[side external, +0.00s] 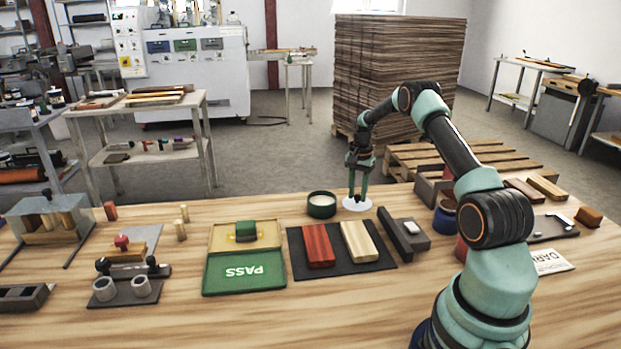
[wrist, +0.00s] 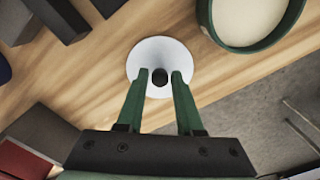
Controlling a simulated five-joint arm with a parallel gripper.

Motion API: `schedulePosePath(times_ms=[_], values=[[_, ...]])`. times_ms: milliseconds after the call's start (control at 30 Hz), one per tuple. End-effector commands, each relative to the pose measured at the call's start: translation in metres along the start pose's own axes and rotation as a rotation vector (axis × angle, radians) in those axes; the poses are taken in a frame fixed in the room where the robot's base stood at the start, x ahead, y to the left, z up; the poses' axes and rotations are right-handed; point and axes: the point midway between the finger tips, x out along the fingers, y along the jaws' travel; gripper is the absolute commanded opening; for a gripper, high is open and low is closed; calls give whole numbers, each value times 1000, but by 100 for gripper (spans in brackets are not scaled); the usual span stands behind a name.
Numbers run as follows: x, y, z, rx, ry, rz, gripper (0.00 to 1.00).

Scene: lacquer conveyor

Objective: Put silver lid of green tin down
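The silver lid (side external: 357,204) is a pale disc that appears to lie flat on the wooden table, just right of the green tin. In the wrist view the lid (wrist: 160,50) shows a black knob (wrist: 159,77) at its middle. The green tin (side external: 321,210) is uncovered and shows a cream-coloured inside; its rim (wrist: 207,28) is at the upper right of the wrist view. My gripper (side external: 357,195) is above the lid, pointing down. In the wrist view its green fingers (wrist: 162,76) stand either side of the knob, with a narrow gap on each side.
A dark mat (side external: 345,262) with a red block (side external: 318,246) and a cream block (side external: 359,242) lies in front. A dark grey fixture (side external: 404,236) stands right of it. The table's back edge is close behind the lid.

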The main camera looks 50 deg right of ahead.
Motion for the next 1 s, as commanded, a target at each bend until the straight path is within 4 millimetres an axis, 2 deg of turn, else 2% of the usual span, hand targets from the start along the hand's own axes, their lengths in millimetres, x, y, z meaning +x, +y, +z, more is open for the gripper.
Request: schedulePosePath(times_ms=[333,467,1000], values=[[-1,0,0,0,0,0,55],[-9,0,0,0,2,-2,55],[-107,-1,-1,0,2,-2,55]])
